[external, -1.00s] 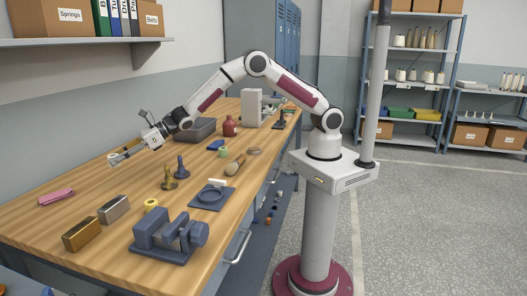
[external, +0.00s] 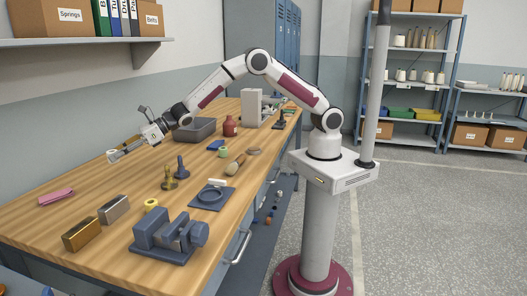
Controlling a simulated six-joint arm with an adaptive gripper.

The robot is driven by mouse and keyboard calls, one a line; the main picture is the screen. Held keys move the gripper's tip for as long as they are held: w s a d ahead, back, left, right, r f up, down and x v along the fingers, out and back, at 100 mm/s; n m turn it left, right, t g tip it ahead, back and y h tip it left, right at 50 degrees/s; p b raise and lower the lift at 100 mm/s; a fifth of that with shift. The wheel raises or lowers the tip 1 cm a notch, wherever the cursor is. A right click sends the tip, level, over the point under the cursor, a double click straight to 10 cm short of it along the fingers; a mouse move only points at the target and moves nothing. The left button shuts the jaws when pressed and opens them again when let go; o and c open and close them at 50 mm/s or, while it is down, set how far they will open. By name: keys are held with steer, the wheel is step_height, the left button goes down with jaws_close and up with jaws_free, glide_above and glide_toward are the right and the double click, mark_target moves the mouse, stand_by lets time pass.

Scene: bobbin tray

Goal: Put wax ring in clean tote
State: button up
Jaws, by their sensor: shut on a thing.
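My gripper (external: 113,158) is at the left end of the arm, above the far left part of the workbench. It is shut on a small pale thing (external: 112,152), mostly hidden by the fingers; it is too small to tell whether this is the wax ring. A yellow ring-shaped thing (external: 151,204) lies on the bench behind the grey vise. A grey open tote (external: 195,132) stands farther back on the bench, right of my gripper and partly behind my arm. I see no label on it.
Bare wood lies below my gripper.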

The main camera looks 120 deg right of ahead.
steer(key=shift+d, duration=0.1)
steer(key=s+d+r+m+h, duration=0.25)
steer(key=s+d, duration=0.45)
steer(key=d, duration=0.5)
steer(key=s+d+r+m+g+h, duration=0.1)
steer(key=s+d+r, duration=0.2)
steer(key=s+d, duration=0.65)
steer(key=s+d+r+m+h, duration=0.1)
steer(key=s+d+r+h, duration=0.2)
steer(key=d, duration=1.2)
steer(key=s+d+r, duration=0.1)
steer(key=s+d, duration=0.2)
steer(key=s, duration=0.4)
steer(key=s+d+r+m, duration=0.1)
steer(key=s+d, duration=0.1)
steer(key=s, duration=0.5)
steer(key=s+d+r, duration=0.1)
steer(key=s+d, duration=0.2)
steer(key=s, duration=0.4)
steer(key=s+a+f+n+y, duration=0.2)
steer(key=s+a, duration=0.2)
steer(key=a, duration=0.4)
steer(key=shift+s+a+f+t+y, duration=0.2)
steer(key=shift+s+t+y, duration=0.1)
steer(key=shift+s+y, duration=0.05)
